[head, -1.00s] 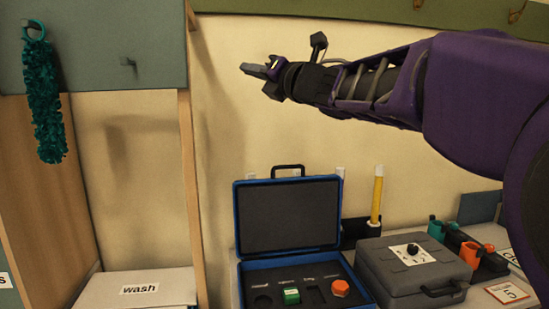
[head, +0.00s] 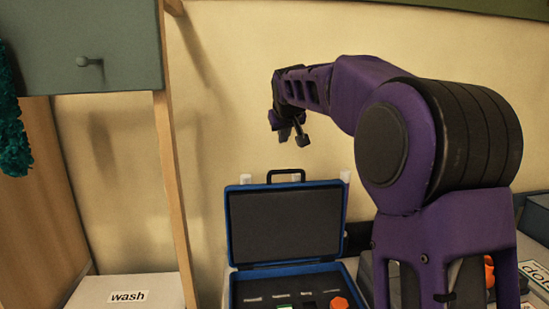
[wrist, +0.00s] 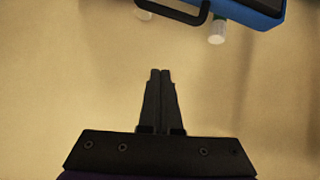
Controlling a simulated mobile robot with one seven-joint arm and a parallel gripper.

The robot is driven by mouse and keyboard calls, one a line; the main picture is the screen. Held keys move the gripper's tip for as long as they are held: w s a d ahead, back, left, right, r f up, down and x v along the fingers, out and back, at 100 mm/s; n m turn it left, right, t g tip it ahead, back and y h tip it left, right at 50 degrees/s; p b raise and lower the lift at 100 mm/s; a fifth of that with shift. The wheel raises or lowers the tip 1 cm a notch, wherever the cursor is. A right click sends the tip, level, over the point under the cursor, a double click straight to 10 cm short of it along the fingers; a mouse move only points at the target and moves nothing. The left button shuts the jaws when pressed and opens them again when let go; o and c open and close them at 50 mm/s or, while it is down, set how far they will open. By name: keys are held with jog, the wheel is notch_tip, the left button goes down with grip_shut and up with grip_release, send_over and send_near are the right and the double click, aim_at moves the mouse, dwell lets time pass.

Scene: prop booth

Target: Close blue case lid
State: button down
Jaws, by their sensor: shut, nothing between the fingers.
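The blue case (head: 290,268) stands open on the counter, its lid (head: 285,226) upright with a dark inner face and a black handle (head: 286,173) on its top edge. My gripper (head: 284,138) points down above the lid, apart from it, and is shut with nothing held. In the wrist view my gripper (wrist: 160,72) shows its fingers together against the plain wall. A corner of the blue lid (wrist: 250,12) and its handle (wrist: 175,14) show at the top of that view. The case's front edge is cut off in the head view.
A green piece (head: 284,306) and an orange piece (head: 339,303) sit in the case. White-topped items (head: 345,177) stand behind the lid. A box labelled "wash" (head: 128,296) is at left, beside a wooden post (head: 172,190). My arm hides much of the right counter.

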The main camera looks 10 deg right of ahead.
jog(key=w+f+m+g, duration=0.1)
jog(key=w+f+m, duration=0.1)
jog(key=w+f, duration=0.6)
jog(key=shift+y, duration=0.3)
jog(key=shift+s+f, duration=0.15)
jog(key=shift+s, duration=0.75)
jog(key=shift+s+f, duration=0.2)
jog(key=shift+s, duration=0.75)
jog(key=shift+s+f, duration=0.15)
jog(key=shift+s, duration=0.75)
